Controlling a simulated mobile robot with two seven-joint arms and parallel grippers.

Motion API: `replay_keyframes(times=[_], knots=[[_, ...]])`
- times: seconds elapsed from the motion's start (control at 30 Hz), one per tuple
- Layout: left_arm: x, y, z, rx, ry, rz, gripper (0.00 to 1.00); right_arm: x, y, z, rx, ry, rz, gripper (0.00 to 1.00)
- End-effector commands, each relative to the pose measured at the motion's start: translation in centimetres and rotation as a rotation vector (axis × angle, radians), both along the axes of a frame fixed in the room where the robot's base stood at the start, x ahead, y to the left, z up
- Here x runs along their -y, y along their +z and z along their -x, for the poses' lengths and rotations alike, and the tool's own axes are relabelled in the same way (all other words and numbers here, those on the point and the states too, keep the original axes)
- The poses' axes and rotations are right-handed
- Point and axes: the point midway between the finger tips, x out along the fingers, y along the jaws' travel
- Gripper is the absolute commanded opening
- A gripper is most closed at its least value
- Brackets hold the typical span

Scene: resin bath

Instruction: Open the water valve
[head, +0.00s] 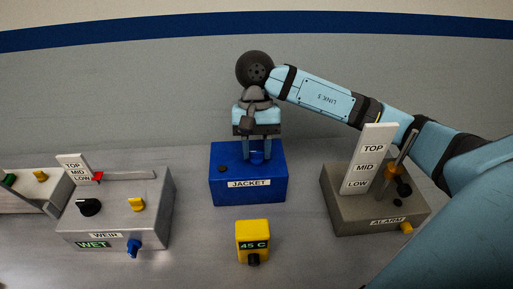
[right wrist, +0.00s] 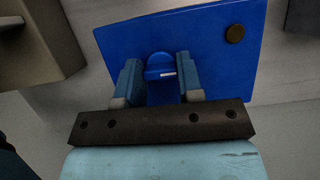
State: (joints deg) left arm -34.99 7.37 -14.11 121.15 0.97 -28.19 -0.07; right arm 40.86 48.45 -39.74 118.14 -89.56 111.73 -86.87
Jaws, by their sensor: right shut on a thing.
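A blue box labelled JACKET (head: 248,193) stands in the middle of the head view. It has a blue valve knob (head: 257,158) on its top and a dark round button (head: 222,169) at the left. My right gripper (head: 261,153) points down over the box with its fingers on either side of the knob, shut on it. In the right wrist view, the blue knob (right wrist: 160,67) with a small white mark sits between the fingers of the right gripper (right wrist: 158,82). The knob's lower part is partly hidden. My left gripper is not in view.
A grey WEIR box (head: 115,225) with several knobs and a level scale stands to the left. A grey ALARM box (head: 350,218) with a tall level scale stands to the right. A yellow 45 C unit (head: 252,236) sits in front. Bare grey surface lies between them.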

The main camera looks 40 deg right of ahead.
Motion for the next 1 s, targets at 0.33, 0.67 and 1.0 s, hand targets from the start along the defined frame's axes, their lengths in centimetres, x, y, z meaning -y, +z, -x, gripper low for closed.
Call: replay_keyframes(times=[0.33, 0.67, 1.0], knots=[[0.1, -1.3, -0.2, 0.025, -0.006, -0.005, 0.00, 0.1, -0.4, 0.0, 0.002, -0.201, 0.000, 0.10], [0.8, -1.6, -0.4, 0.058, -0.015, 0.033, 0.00, 0.2, -0.4, 0.1, 0.003, -0.511, 0.001, 0.10], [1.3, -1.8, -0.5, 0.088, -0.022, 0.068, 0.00, 0.2, -0.3, 0.3, 0.004, -0.834, -0.001, 0.10]])
